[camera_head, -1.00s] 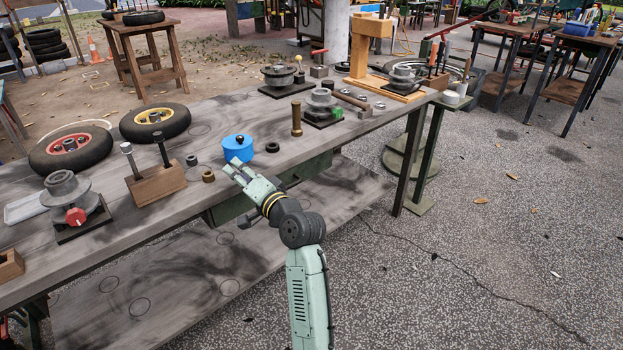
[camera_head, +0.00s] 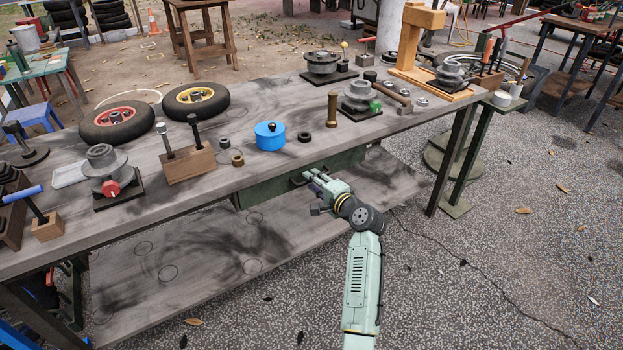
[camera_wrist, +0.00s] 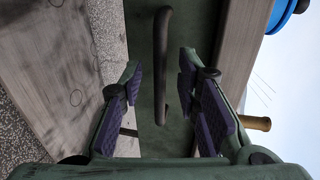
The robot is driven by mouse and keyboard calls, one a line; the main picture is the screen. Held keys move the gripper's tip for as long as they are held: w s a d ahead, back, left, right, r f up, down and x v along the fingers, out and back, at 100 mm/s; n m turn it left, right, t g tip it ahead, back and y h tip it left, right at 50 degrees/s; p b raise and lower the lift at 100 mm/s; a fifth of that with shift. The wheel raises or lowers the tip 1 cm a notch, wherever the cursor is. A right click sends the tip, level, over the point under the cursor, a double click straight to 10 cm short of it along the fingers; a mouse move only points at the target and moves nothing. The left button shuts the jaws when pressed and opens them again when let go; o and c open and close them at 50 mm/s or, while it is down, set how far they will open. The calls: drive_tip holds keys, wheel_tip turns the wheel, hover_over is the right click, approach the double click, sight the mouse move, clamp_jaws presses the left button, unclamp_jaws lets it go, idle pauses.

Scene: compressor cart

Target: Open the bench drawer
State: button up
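The bench drawer is a dark green box under the bench top, and its front (camera_head: 255,190) shows in the head view. In the wrist view the green drawer front (camera_wrist: 143,60) fills the middle, with a dark bar handle (camera_wrist: 161,70) on it. My gripper (camera_head: 308,178) is in front of the drawer, just below the bench edge. In the wrist view my gripper (camera_wrist: 160,80) is open, with one finger on each side of the handle. The fingers look apart from the bar. Whether the fingertips reach past the bar is hard to tell.
The bench top (camera_head: 240,195) overhangs the drawer. A blue lidded pot (camera_head: 270,136) and a brass-coloured cylinder (camera_head: 332,110) stand on it above my gripper. A lower shelf (camera_head: 200,275) lies below. The paved floor to the right is open.

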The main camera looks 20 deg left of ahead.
drive_tip(key=shift+x, duration=0.9)
clamp_jaws()
